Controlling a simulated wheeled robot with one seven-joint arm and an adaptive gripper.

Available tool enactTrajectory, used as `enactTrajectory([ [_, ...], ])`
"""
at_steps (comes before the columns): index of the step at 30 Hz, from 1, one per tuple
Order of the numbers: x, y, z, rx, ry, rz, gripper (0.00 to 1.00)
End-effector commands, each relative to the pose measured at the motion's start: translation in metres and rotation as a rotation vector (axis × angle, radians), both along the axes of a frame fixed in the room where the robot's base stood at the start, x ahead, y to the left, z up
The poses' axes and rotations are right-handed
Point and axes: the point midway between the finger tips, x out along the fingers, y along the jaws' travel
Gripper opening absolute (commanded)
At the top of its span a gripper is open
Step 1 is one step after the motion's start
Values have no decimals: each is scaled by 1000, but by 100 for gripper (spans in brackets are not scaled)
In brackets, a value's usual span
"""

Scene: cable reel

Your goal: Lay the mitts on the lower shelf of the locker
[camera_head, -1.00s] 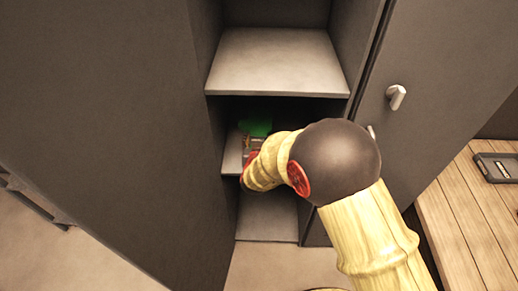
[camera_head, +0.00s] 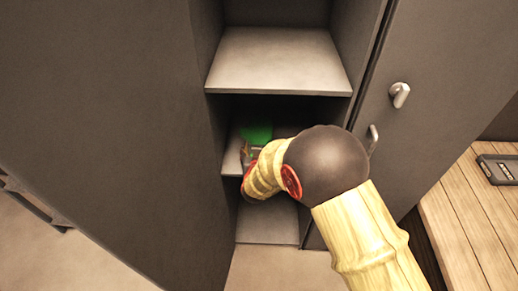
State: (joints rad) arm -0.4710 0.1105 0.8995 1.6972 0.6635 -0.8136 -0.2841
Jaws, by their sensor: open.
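The locker (camera_head: 125,130) stands open in front of me. Its upper shelf (camera_head: 278,60) is bare. Green mitts (camera_head: 257,133) show inside the dim bay below it, at the lower shelf (camera_head: 231,162). My arm reaches into this bay, and my gripper (camera_head: 248,152) is open just in front of the mitts, at their near side. The wrist hides much of the gripper and part of the lower shelf. I cannot tell whether the fingers touch the mitts.
The locker's bottom (camera_head: 268,223) is clear below the lower shelf. A grey door with a handle (camera_head: 400,94) is on the right. A wooden bench (camera_head: 470,225) with a dark flat case (camera_head: 500,168) stands at the far right.

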Motion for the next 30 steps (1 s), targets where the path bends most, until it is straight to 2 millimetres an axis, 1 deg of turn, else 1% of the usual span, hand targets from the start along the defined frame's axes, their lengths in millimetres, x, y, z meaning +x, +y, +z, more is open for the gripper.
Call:
enactTrajectory([
  [7,0,0,0,0,0,0,71],
  [11,-2,0,5,0,0,1,71],
  [14,-15,1,10,-1,1,1,71],
  [17,-32,2,19,0,1,2,71],
  [24,-78,4,38,0,0,2,71],
  [27,-92,4,43,0,0,2,71],
  [30,-103,5,47,1,0,2,71],
])
